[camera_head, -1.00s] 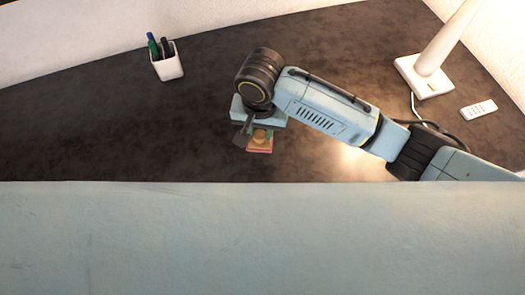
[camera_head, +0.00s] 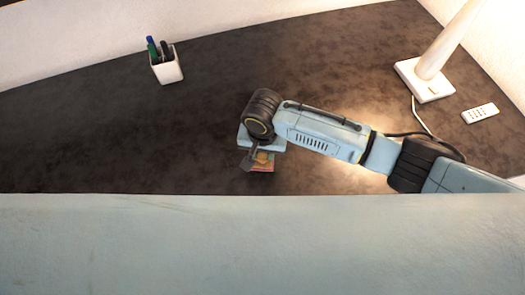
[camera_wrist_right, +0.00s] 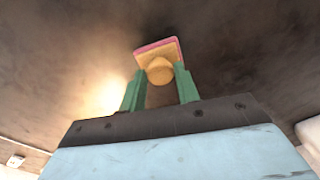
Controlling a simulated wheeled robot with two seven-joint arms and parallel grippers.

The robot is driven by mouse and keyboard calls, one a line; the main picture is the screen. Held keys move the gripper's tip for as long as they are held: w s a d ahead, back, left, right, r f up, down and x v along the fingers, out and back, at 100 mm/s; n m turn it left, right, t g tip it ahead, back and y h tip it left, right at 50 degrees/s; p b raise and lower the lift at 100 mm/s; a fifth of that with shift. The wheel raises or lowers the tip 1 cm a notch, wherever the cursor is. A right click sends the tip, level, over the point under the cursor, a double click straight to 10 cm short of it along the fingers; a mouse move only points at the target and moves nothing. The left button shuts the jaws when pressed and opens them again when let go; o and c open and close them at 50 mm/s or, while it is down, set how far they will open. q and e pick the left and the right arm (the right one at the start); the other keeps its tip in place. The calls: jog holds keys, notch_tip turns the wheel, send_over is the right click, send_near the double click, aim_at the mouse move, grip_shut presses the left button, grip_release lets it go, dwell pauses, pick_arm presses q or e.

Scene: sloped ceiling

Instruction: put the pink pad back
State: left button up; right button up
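The pink pad (camera_head: 262,166) is below my right gripper in the head view, near the pale foreground. Its edge is pink and its upper face tan. In the right wrist view the pad (camera_wrist_right: 158,48) lies at the fingertips, with a round tan piece between the green fingers. My right gripper (camera_wrist_right: 160,80) appears shut on it, with a finger on each side; the grip itself is partly hidden. The right gripper (camera_head: 250,158) points down in the head view. I cannot tell if the pad touches the desk. My left gripper is in no view.
The dark desk (camera_head: 120,130) is mostly clear on the left. A white pen cup (camera_head: 168,72) stands at the back left. A pale surface spans the foreground.

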jog(key=o, duration=0.4)
jog(key=shift+c, duration=0.2)
notch_tip(320, 180, up, 12)
jog(key=p, duration=0.1)
jog(key=shift+p, duration=0.35)
